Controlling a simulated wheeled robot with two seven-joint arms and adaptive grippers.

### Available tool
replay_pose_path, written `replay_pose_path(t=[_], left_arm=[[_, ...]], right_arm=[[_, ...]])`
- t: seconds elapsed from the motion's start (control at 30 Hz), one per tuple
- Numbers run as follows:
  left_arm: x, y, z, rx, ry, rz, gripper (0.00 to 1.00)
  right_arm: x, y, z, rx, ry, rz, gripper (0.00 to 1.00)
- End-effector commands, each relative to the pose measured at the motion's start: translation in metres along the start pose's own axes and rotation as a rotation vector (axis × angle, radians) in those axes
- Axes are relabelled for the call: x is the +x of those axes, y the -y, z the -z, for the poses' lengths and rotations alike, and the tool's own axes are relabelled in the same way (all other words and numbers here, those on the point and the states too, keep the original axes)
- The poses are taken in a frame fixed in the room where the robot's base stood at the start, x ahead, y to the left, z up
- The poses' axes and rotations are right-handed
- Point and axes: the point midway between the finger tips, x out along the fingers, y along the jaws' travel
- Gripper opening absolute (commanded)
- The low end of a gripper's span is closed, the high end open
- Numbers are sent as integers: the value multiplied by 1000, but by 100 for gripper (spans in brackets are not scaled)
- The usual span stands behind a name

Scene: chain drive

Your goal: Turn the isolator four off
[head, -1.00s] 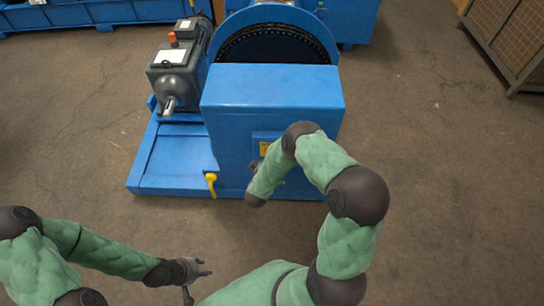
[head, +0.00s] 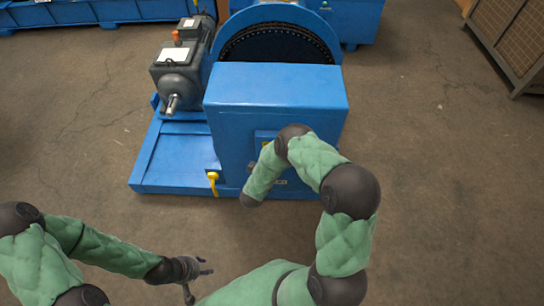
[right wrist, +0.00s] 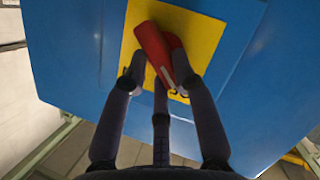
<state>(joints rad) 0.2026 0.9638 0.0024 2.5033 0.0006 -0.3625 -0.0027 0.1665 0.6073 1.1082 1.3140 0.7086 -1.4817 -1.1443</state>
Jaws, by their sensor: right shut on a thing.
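The isolator's red handle (right wrist: 150,45) stands on a yellow plate (right wrist: 205,38) on the blue housing, seen in the right wrist view. The handle slants from upper left to lower right. My right gripper (right wrist: 158,72) is shut on it, its fingers on both sides. Any marking on the plate is too unclear to read. In the head view my right forearm covers the handle. My left gripper (head: 202,276) is open and empty, low in the head view, away from the machine.
The blue housing (head: 275,85) stands on a blue base (head: 170,165) beside a grey motor (head: 178,75). A yellow lever (head: 212,178) sticks out low on the housing's left. A mesh cage (head: 510,40) stands at far right. The floor between is clear.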

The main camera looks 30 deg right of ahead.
Motion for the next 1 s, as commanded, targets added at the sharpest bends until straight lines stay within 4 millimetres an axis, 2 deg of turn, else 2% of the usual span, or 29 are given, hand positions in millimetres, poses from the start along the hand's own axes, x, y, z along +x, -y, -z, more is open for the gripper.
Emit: replay_pose_path(t=[0.07,0.1,0.13,0.17,0.57,0.77,1.0], left_arm=[[0,0,0,0,0,0,40],[0,0,0,0,0,0,40],[0,0,0,0,0,0,40],[0,0,0,0,0,0,40],[0,0,0,0,0,0,40],[0,0,0,0,0,0,40],[0,0,0,0,0,0,40]], right_arm=[[0,1,0,-2,0,2,0],[0,1,0,-2,0,2,39],[0,1,0,-2,0,2,47],[0,1,0,-2,0,2,52],[-4,1,0,0,-1,2,52],[-32,1,2,-2,-4,5,52],[-81,1,1,-2,-4,5,52]])
